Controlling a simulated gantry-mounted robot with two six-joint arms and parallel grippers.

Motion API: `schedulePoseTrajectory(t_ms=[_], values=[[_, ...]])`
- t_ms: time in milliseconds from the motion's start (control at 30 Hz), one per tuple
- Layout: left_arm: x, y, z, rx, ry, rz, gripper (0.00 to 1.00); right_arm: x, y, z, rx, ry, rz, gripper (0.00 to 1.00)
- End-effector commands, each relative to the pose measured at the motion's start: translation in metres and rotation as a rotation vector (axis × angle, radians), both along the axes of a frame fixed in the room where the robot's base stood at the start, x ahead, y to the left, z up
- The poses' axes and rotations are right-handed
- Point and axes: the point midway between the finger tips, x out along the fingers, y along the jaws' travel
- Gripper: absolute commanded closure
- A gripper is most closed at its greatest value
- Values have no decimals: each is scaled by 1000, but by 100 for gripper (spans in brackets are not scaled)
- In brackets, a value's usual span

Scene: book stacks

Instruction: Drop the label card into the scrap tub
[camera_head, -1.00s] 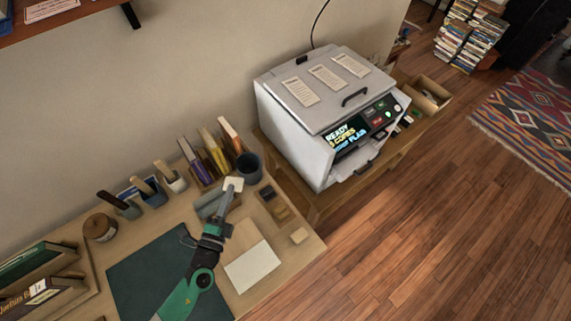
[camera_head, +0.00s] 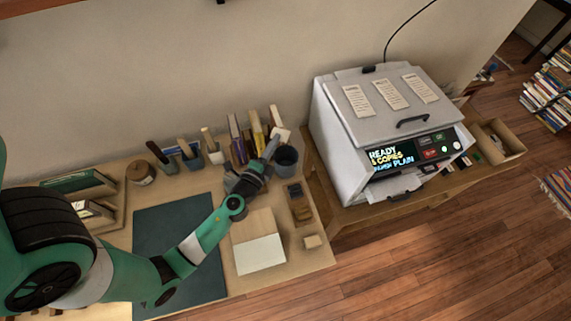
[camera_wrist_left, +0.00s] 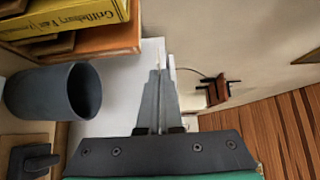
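The label card (camera_head: 281,134) is a small white card at the tip of my left gripper (camera_head: 272,148), which looks shut on it. The scrap tub (camera_head: 286,161) is a dark grey round cup near the desk's back right corner. In the head view the card shows just above the tub's rim, near the upright books. In the left wrist view the tub (camera_wrist_left: 55,92) lies to the left of the shut fingers (camera_wrist_left: 160,78), with its mouth facing right. The card is hard to tell there from the pale surface behind the fingers. My right gripper is not in view.
Upright books (camera_head: 240,140) stand in a holder behind the tub. A white copier (camera_head: 345,140) stands to the right. A small dark tray (camera_head: 297,200), a pale paper sheet (camera_head: 260,254) and a dark green mat (camera_head: 180,235) lie on the desk in front.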

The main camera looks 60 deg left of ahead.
Motion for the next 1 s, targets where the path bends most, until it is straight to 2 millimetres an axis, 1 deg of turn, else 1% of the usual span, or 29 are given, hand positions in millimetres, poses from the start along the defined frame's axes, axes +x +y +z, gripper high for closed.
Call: schedulePoseTrajectory(t_ms=[33,300,433,667,867,900,1000], values=[[0,0,-11,0,1,0,100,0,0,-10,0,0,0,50],[0,0,-48,-1,1,0,100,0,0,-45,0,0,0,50],[0,0,-54,-1,0,0,100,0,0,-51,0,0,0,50],[0,0,-53,-1,-1,0,100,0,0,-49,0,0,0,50],[0,0,-53,-1,-1,-1,66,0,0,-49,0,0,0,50],[0,0,-53,-1,-1,-1,63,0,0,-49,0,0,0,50],[0,0,-53,-1,-1,-1,63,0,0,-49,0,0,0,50]])
